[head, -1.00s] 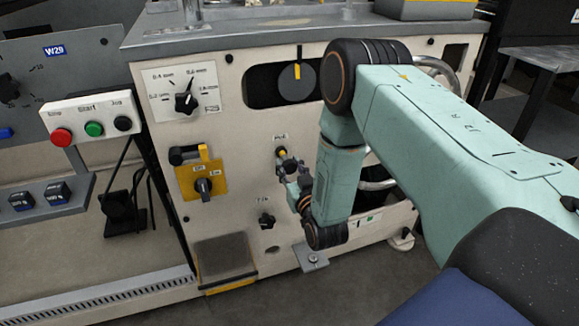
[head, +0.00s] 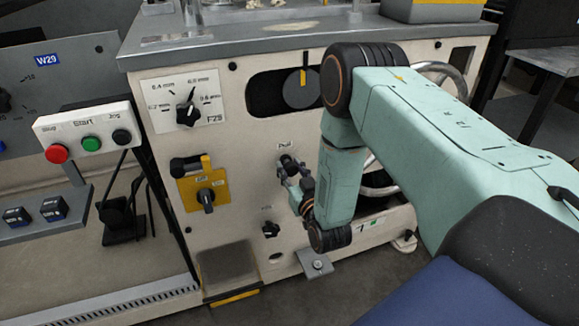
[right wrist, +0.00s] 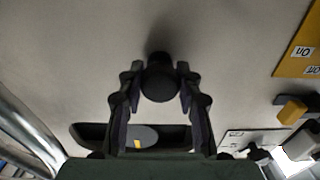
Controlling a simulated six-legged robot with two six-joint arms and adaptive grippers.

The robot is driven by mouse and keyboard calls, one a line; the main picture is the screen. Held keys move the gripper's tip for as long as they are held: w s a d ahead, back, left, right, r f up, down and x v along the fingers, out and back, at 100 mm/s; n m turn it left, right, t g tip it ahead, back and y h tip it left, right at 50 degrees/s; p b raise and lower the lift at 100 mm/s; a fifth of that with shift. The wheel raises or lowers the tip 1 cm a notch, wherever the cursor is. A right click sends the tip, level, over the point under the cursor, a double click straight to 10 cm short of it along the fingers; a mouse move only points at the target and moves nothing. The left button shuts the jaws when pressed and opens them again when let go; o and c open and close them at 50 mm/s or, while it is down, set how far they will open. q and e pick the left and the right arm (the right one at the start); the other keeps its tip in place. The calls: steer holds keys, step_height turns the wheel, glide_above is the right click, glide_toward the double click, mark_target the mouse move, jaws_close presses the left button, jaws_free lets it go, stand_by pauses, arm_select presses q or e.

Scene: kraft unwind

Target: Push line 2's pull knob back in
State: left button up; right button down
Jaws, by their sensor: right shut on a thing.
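The black round pull knob (right wrist: 159,82) sits on the cream machine panel between the two fingers of my right gripper (right wrist: 160,88), in the right wrist view. The fingers are shut on it, one on each side. How far the knob stands out from the panel cannot be told. My left gripper is not in view.
A smaller black knob (head: 270,230) is on the panel lower left of the gripper. A yellow switch plate (head: 221,188), a black selector knob (head: 187,114) and a start button box (head: 88,135) are to the left. A metal handwheel (head: 462,77) is behind my arm.

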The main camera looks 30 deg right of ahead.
steer(key=shift+w+r, duration=0.2)
steer(key=c, duration=1.3)
jaws_free()
steer(key=shift+c, duration=0.2)
steer(key=o, duration=0.4)
steer(key=shift+f, duration=0.2)
steer(key=shift+s+r, duration=0.1)
steer(key=shift+s, duration=0.05)
steer(key=shift+s+a, duration=0.1)
steer(key=shift+s, duration=0.3)
steer(key=v, duration=0.6)
steer(key=shift+s+a, duration=0.1)
steer(key=shift+s, duration=0.2)
